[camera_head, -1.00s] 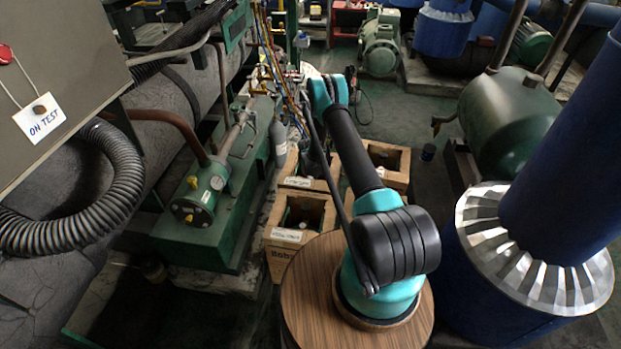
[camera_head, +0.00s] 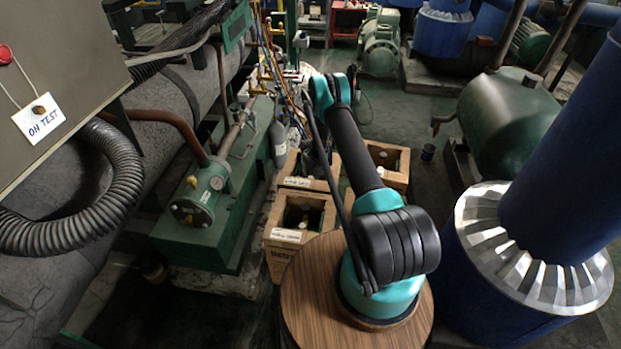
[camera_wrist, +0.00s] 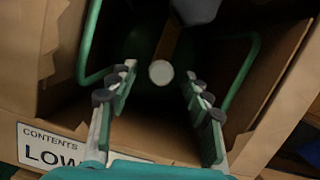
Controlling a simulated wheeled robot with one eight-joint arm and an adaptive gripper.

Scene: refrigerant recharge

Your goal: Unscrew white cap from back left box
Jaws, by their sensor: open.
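The white cap (camera_wrist: 161,72) shows in the wrist view as a small round disc, between and just beyond my open gripper fingers (camera_wrist: 163,100). My gripper is not touching it. The cap sits on a dark green cylinder with green handle bars (camera_wrist: 240,72) inside an open cardboard box (camera_wrist: 285,95). A label reading "CONTENTS LOW" (camera_wrist: 55,150) is on the box's near side. In the head view the back left box (camera_head: 298,182) is partly hidden by my arm, and my gripper tips cannot be made out.
A front box (camera_head: 293,240) and a back right box (camera_head: 388,165) stand close by. Green machinery (camera_head: 215,220) and a grey gas bottle (camera_head: 278,142) are to the left. A large blue pipe (camera_head: 560,160) stands to the right. Cardboard walls surround my fingers.

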